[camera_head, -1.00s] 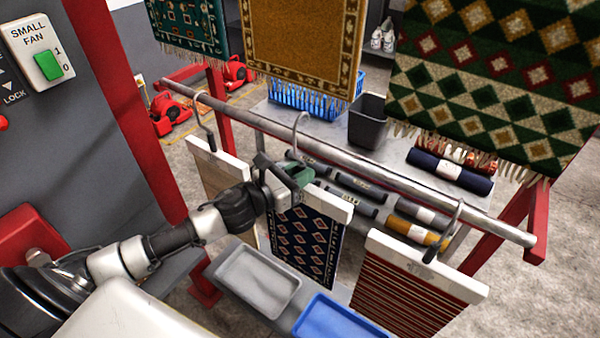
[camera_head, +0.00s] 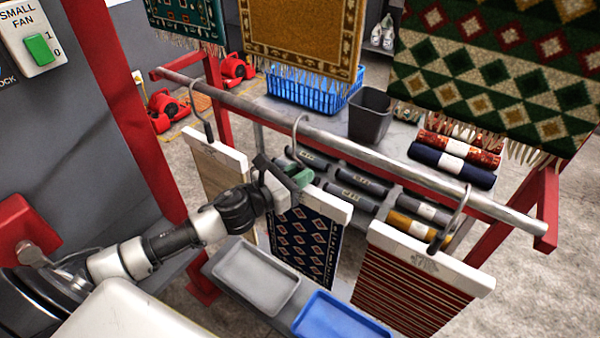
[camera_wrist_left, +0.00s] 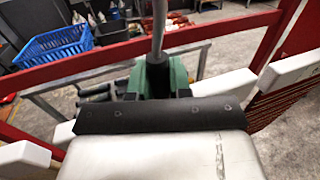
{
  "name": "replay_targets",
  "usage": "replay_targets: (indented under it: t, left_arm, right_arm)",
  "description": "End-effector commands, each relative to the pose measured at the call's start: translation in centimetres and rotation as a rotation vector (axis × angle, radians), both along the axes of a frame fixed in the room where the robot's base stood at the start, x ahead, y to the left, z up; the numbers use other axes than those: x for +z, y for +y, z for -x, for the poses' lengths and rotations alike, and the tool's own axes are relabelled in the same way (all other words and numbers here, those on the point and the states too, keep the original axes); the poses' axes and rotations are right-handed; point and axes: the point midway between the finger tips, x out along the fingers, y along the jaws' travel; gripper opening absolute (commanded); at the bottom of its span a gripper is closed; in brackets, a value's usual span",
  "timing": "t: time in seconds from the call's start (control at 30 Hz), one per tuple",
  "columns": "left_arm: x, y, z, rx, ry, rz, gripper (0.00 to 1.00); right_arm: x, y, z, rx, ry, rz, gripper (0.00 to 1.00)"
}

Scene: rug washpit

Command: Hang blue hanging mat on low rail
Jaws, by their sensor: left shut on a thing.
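The blue hanging mat (camera_head: 303,243) has a dark blue field with pale and red diamonds, a white top bar and a grey hook. It hangs upright below the low rail (camera_head: 365,156), between two other hanging mats. The top of its hook appears to be over the rail; contact is too small to tell. My left gripper (camera_head: 297,177) is shut on the dark base of the hook, just above the white bar. In the left wrist view, the green fingertips (camera_wrist_left: 157,82) clasp this dark stem, and the mat's cloth is hidden. My right gripper is not in view.
A beige mat (camera_head: 222,170) hangs left and a red striped mat (camera_head: 408,285) right on the rail. Below are a grey tray (camera_head: 257,278) and a blue tray (camera_head: 338,318). Behind stand a blue basket (camera_head: 300,92), a dark bin (camera_head: 370,115) and rolled rugs (camera_head: 452,164).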

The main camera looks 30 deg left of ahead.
Motion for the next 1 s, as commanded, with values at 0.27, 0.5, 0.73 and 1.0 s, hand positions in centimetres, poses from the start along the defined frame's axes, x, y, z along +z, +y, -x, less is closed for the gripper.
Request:
replay_targets:
  t: [0.27,0.5,0.73,1.0]
  left_arm:
    - [-0.71,-0.01,-0.02,0.0,-0.002,0.0,0.0]
    - [-0.64,-0.01,-0.02,0.0,-0.002,0.0,0.3]
    - [-0.7,-0.01,0.0,0.0,-0.001,0.0,0.49]
    - [-1.01,0.25,0.52,0.0,0.002,-0.001,0.49]
  right_arm:
    - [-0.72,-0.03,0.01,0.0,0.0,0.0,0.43]
    - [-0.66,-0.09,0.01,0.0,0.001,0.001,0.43]
    - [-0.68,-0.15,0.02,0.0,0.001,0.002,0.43]
    - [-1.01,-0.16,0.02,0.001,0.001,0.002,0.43]
